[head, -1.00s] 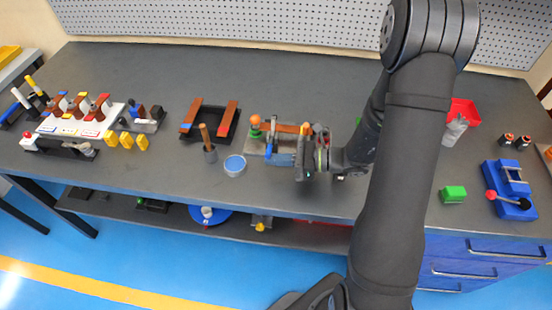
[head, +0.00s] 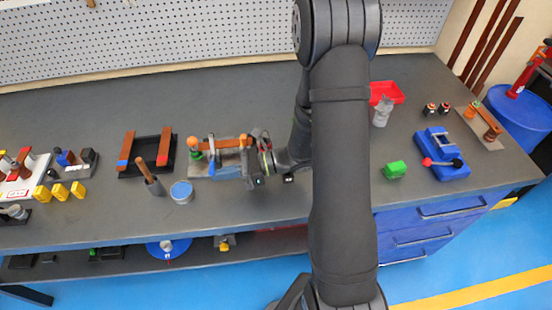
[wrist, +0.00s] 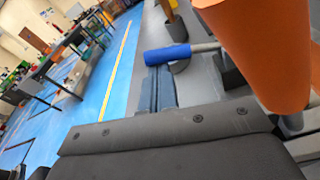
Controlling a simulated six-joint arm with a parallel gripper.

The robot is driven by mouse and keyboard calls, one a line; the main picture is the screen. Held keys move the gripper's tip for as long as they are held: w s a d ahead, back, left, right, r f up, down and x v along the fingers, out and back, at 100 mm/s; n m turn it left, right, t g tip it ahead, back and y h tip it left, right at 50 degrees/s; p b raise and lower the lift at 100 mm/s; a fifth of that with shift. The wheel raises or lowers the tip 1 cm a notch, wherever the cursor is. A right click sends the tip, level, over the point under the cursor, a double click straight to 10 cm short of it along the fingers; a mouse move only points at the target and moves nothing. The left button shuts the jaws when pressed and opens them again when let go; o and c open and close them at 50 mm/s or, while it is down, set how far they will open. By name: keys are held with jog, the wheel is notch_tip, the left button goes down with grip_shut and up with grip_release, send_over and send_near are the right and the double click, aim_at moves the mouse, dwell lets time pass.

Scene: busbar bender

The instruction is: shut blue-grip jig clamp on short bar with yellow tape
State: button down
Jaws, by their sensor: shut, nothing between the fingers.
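The bending jig (head: 203,171) stands on the bench, partly hidden behind my gripper. A copper-coloured short bar (head: 228,143) lies across its back; I cannot make out its yellow tape. The clamp's blue grip (head: 212,158) is at the jig's front. In the wrist view the blue grip (wrist: 167,54) lies roughly level on a grey lever, just beyond my fingertips. My gripper (head: 222,174) is shut and empty, with its fingertips (wrist: 160,72) close to the grip; I cannot tell if they touch. A large orange part (wrist: 262,45) fills the wrist view's upper right and hides what is behind it.
An orange knob on a green base (head: 195,145) rises at the jig's left. A blue-topped can (head: 182,191) and a cup with a wooden handle (head: 153,184) stand left of it. A black bar rack (head: 147,158) is farther left.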

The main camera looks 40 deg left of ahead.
jog(key=v, duration=1.9)
jog(key=shift+w+d, duration=0.2)
jog(key=shift+w, duration=0.05)
jog(key=shift+s+a, duration=0.1)
jog(key=x, duration=1.7)
